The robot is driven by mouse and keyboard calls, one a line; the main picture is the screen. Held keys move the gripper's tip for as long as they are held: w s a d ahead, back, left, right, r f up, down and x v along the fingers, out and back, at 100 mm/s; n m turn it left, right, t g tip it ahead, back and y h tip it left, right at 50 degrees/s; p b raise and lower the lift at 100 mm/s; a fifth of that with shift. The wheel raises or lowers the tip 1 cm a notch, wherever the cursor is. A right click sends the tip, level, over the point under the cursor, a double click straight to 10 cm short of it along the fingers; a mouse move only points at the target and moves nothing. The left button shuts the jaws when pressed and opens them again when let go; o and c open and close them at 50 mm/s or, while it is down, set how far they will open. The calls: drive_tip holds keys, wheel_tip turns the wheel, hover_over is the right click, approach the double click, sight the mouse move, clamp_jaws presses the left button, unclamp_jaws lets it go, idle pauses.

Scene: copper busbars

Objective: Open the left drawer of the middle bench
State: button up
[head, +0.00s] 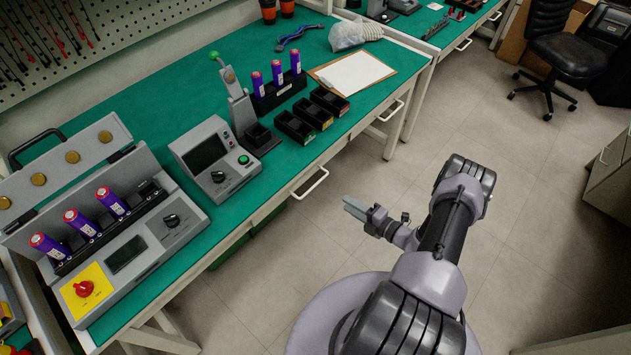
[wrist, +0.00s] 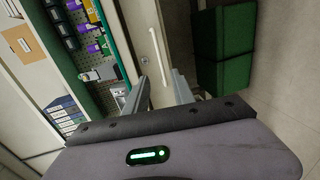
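The middle bench (head: 215,218) has a green top and two white drawer handles on its front edge. The left drawer's handle (head: 310,183) is a pale bar, and the drawer looks shut. My gripper (head: 350,207) is over the floor just in front of that handle, to its right and apart from it. In the wrist view my gripper (wrist: 158,84) has its two grey fingers apart with nothing held. A pale bar handle (wrist: 157,54) on a drawer front (wrist: 139,38) lies ahead, in line with the gap between the fingers. Contact is not visible.
The right drawer's handle (head: 392,111) is farther along the bench. Green boxes (wrist: 224,48) stand below the bench. Battery testers (head: 215,157), black bins (head: 296,127) and a clipboard (head: 352,73) are on top. The floor (head: 330,235) in front is clear; a chair (head: 565,55) stands far off.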

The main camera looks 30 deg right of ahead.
sight(315, 185)
drive_tip(key=b+x, duration=0.1)
drive_tip(key=x, duration=0.4)
drive_tip(key=b+x, duration=0.2)
drive_tip(key=x, duration=0.3)
drive_tip(key=b+x, duration=0.1)
drive_tip(key=x, duration=0.5)
drive_tip(key=shift+s+a, duration=0.15)
drive_tip(key=shift+a, duration=0.15)
drive_tip(key=shift+c, duration=0.4)
clamp_jaws()
